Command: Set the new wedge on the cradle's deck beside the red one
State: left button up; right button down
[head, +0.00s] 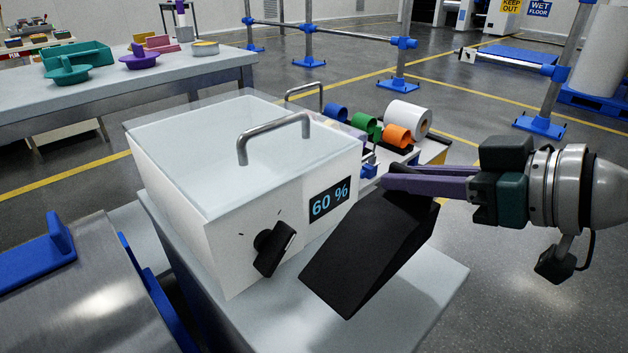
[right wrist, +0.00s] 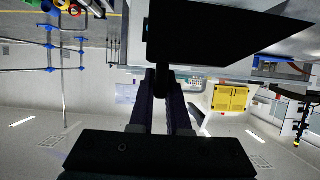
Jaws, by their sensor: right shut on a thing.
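My right gripper (head: 390,178) comes in from the right with purple fingers, shut on a black wedge (head: 368,250). The wedge hangs tilted below the fingertips, in front of the white box's right corner, and appears to be above the pale bench top. The right wrist view shows the wedge (right wrist: 215,40) as a dark shape at the fingertips (right wrist: 160,72). At the lower left, a large rounded grey metal body (head: 95,305) lies beside blue parts (head: 38,250); I cannot tell whether these belong to the cradle. I see no red wedge. My left gripper is not in view.
A white box (head: 185,215) with a clear lid, metal handle (head: 275,132), black knob (head: 274,248) and "60 %" display stands on the pale bench (head: 420,295). Coloured rolls (head: 397,136) stand behind it. A grey table (head: 150,85) with coloured parts is at the back left.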

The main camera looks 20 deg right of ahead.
aim_at(421, 202)
notch_tip(421, 202, down, 3)
jog(key=shift+f+b, duration=0.1)
jog(key=shift+b, duration=0.4)
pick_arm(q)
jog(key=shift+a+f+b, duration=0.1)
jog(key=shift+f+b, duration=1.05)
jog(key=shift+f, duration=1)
pick_arm(e)
jog(key=shift+f, duration=1.9)
jog(key=shift+f, duration=0.1)
jog(key=shift+f, duration=0.15)
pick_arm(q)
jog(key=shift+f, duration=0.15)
pick_arm(e)
jog(key=c, duration=0.9)
grip_release()
